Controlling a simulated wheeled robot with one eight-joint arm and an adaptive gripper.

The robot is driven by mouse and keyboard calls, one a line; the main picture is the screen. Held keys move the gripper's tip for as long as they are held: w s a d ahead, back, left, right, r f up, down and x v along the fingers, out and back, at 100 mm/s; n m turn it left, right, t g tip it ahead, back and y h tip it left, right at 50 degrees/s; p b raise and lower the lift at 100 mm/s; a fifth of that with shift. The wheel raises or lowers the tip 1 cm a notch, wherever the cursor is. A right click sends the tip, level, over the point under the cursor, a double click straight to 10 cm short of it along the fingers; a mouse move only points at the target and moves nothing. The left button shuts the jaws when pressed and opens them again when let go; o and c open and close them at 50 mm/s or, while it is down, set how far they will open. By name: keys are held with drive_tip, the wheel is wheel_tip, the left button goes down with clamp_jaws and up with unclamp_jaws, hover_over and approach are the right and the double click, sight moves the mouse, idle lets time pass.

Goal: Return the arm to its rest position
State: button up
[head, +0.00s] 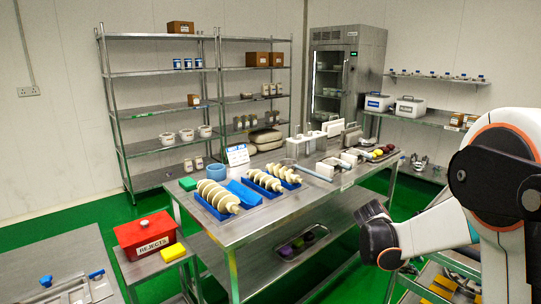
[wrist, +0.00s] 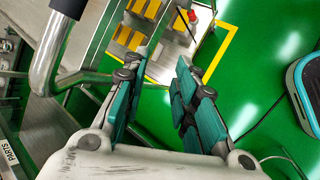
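My arm is at the right of the head view, bent, with its white and dark links in front of the shelves. My gripper shows in the wrist view (wrist: 161,62), with its two teal-padded fingers apart and nothing between them. In the head view its dark end is near the right end of the steel table (head: 244,230), and its fingers are hard to make out there. Below the fingers in the wrist view is green floor with a yellow line (wrist: 224,50).
The table carries blue trays with cream-coloured augers (head: 217,197) and several tools. In the wrist view, a metal tube (wrist: 52,50) runs left of the fingers and a blue-edged object (wrist: 309,90) is at right.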

drive_tip(key=s+a+r+m+t+y, duration=0.3)
drive_tip(key=s+a+r+m+y, duration=0.15)
drive_tip(key=s+a+r, duration=0.65)
drive_tip(key=s+a+m+t+y, duration=0.1)
drive_tip(key=s+a+m, duration=0.1)
drive_tip(key=s+a, duration=0.2)
drive_tip(key=s+a+m+t+y, duration=0.1)
drive_tip(key=s+a, duration=0.4)
drive_tip(key=s, duration=0.6)
drive_tip(key=shift+a+m+y, duration=0.3)
drive_tip(key=shift+m+y, duration=0.45)
drive_tip(key=shift+m, duration=0.6)
drive_tip(key=shift+t, duration=0.3)
